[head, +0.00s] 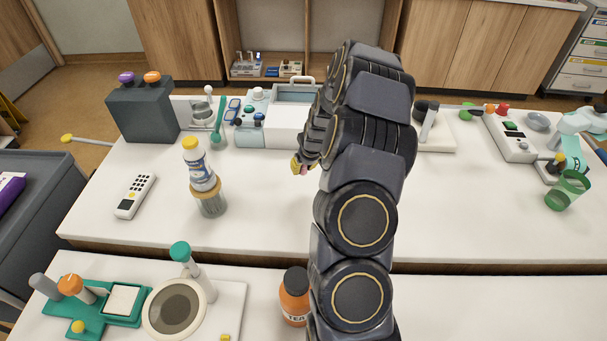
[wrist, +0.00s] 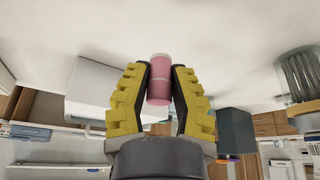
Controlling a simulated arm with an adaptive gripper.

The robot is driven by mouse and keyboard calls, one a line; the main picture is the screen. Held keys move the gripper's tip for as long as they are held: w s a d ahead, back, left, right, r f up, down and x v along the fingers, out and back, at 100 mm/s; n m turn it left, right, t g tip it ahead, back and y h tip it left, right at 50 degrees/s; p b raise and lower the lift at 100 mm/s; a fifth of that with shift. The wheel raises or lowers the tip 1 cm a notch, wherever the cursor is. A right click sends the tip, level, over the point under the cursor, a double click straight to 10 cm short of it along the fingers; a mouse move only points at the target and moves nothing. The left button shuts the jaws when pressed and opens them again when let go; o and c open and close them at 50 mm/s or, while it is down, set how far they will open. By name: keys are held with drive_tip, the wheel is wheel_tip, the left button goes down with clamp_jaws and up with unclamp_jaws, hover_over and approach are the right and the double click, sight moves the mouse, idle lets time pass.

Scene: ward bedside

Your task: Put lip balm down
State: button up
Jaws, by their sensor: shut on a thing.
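The lip balm (wrist: 160,84) is a small pink cylinder with a lighter pink end. My gripper (wrist: 160,78) has its yellow and black fingers shut on it in the wrist view. In the head view my gripper (head: 299,164) is mostly hidden behind my arm; only a bit of a yellow finger shows over the middle of the white table (head: 265,200). The wrist view does not clearly show whether the lip balm touches the table.
A bottle in a ribbed holder (head: 210,200) and a white remote (head: 135,195) stand to the left. Devices, including a white box (head: 283,125), line the back. A green cup (head: 568,189) is at the right. An orange bottle (head: 294,296) stands in front. The table's centre is clear.

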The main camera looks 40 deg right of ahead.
sight(301, 180)
drive_tip(key=shift+w+d+f, duration=0.3)
drive_tip(key=shift+w+f, duration=0.1)
drive_tip(key=shift+f, duration=0.2)
drive_tip(key=shift+w+d+f, duration=0.25)
drive_tip(key=shift+w+f, duration=0.15)
drive_tip(key=shift+f, duration=1.75)
drive_tip(key=shift+f, duration=0.1)
drive_tip(key=o, duration=0.7)
